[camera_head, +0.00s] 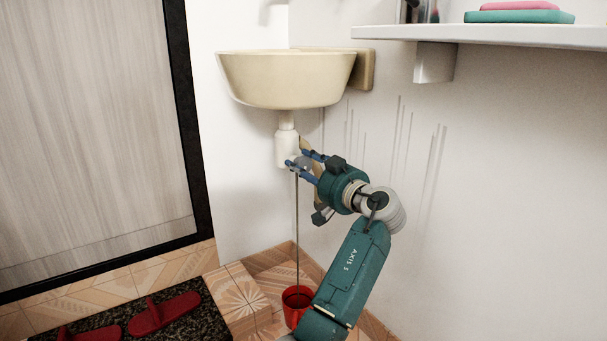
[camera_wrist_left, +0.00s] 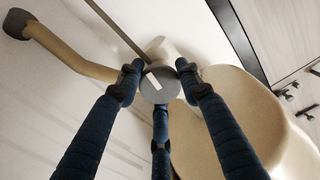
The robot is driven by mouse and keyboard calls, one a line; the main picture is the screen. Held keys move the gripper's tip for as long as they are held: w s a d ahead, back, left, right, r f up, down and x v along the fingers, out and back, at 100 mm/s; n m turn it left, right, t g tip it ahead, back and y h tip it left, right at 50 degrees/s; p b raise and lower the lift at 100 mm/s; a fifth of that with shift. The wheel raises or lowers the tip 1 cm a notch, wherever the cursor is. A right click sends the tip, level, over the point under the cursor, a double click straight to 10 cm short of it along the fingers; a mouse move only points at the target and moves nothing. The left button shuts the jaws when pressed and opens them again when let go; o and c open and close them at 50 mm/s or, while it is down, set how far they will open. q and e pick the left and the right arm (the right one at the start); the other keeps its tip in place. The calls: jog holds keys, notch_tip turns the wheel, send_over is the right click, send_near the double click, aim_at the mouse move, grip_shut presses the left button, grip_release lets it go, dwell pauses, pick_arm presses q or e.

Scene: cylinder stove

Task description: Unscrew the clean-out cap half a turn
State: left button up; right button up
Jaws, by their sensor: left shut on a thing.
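The white bottle trap (camera_head: 286,148) hangs under the cream basin (camera_head: 285,78). The clean-out cap (camera_wrist_left: 158,84) is a grey disc with a white bar mark, seen face-on in the left wrist view. My left gripper (camera_head: 298,165) reaches the lower right side of the trap. In the wrist view the blue fingers of my left gripper (camera_wrist_left: 159,88) are closed around the cap's rim from several sides. In the head view the fingers mostly hide the cap. My right gripper is not in view.
A white shelf (camera_head: 480,36) juts out at the upper right. A beige pipe (camera_wrist_left: 70,54) runs to the wall. Red slippers (camera_head: 163,313) lie on a dark mat.

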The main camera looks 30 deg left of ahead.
pick_arm(q)
jog(key=shift+f+n+b, duration=0.2)
jog(key=shift+n+b, duration=0.35)
jog(key=shift+n, duration=0.45)
jog(key=o, duration=1.1)
jog(key=shift+r, duration=0.1)
jog(key=shift+d, duration=0.1)
jog(key=v, duration=1.2)
